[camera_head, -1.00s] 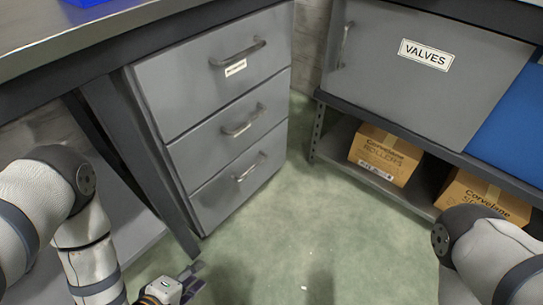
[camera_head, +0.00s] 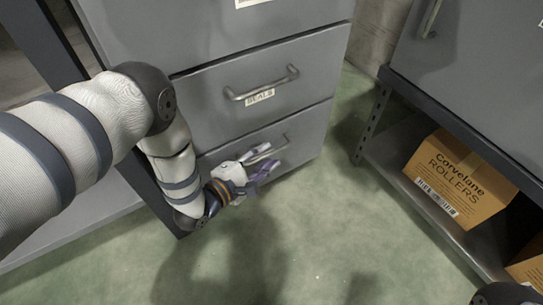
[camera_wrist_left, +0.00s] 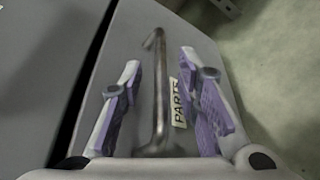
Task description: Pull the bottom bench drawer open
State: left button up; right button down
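The grey bottom bench drawer (camera_head: 308,132) is closed, its front flush with the drawers above. Its bar handle (camera_head: 282,148) is partly covered by my left gripper (camera_head: 265,162), which is at the drawer front. In the left wrist view, the handle (camera_wrist_left: 160,95) runs lengthwise between the two purple-padded fingers of the gripper (camera_wrist_left: 160,72). The fingers are apart, with a visible gap on each side of the handle. A PARTS label (camera_wrist_left: 180,103) sits beside the handle on the drawer front. My right gripper is out of view.
The middle drawer (camera_head: 220,112) with a SEALS label is closed above. A shelf (camera_head: 405,178) with Corvelane cartons (camera_head: 460,180) stands at the right. The green floor (camera_head: 330,230) in front of the drawers is clear.

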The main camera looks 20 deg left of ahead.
pick_arm(q)
jog(key=shift+x, duration=1.15)
grip_shut()
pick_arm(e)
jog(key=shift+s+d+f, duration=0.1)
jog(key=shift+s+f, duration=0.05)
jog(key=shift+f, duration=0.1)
